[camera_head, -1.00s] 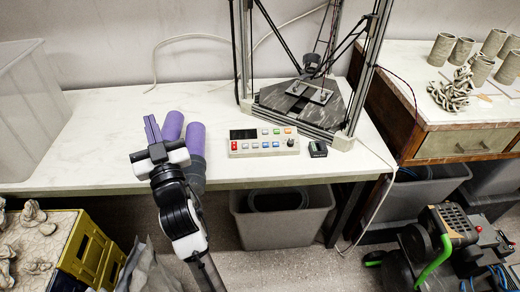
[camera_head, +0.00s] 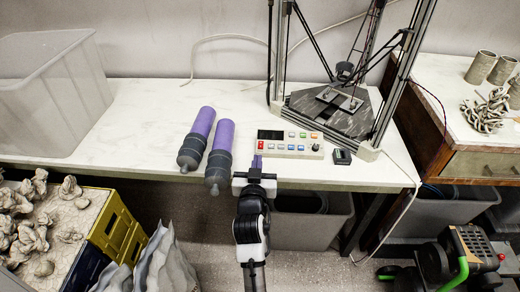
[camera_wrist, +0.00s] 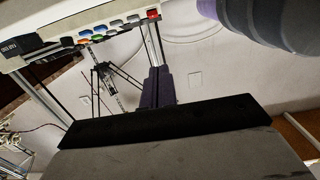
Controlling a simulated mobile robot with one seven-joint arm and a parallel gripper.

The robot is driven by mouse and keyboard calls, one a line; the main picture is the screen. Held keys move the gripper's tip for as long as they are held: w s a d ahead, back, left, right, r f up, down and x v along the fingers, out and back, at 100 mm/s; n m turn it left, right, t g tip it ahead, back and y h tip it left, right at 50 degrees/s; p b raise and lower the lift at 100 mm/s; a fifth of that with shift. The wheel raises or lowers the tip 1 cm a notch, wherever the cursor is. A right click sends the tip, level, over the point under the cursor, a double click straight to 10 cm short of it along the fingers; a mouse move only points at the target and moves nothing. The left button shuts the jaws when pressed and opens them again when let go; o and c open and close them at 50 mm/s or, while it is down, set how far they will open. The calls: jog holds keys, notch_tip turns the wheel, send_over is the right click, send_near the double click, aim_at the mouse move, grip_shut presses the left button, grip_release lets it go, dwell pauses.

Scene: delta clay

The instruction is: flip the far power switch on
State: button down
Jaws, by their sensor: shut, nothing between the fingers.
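A white control panel (camera_head: 290,152) lies on the bench, with a dark display, several coloured buttons and a black knob. A red switch (camera_head: 261,145) sits at its left end; its on or off position is too small to tell. The red switch also shows in the wrist view (camera_wrist: 153,14). I cannot tell which control is the far power switch. My gripper (camera_head: 257,163) is shut and empty, its purple fingers just in front of the panel's left end, near the red switch. In the wrist view the shut fingers (camera_wrist: 158,88) point below the panel's red end; contact is not visible.
Two purple-and-grey cylinders (camera_head: 220,150) lie left of my gripper. A small black box (camera_head: 342,156) sits right of the panel. A delta-arm machine (camera_head: 335,108) stands behind it. A clear bin (camera_head: 50,95) is at the left. The bench between bin and cylinders is clear.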

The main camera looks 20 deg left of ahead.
jog(key=p, duration=0.2)
send_over(260, 152)
jog(key=s, duration=0.3)
jog(key=shift+w+d, duration=0.2)
jog(key=shift+d, duration=0.15)
jog(key=f, duration=0.3)
jog(key=shift+w, duration=0.2)
jog(key=shift+w+a+f, duration=0.1)
jog(key=shift+w+f, duration=0.05)
jog(key=shift+f, duration=0.55)
jog(key=f+b, duration=0.1)
jog(key=b, duration=0.3)
jog(key=shift+f+t+b, duration=0.3)
jog(key=shift+r+p, duration=0.3)
jog(key=shift+r, duration=0.2)
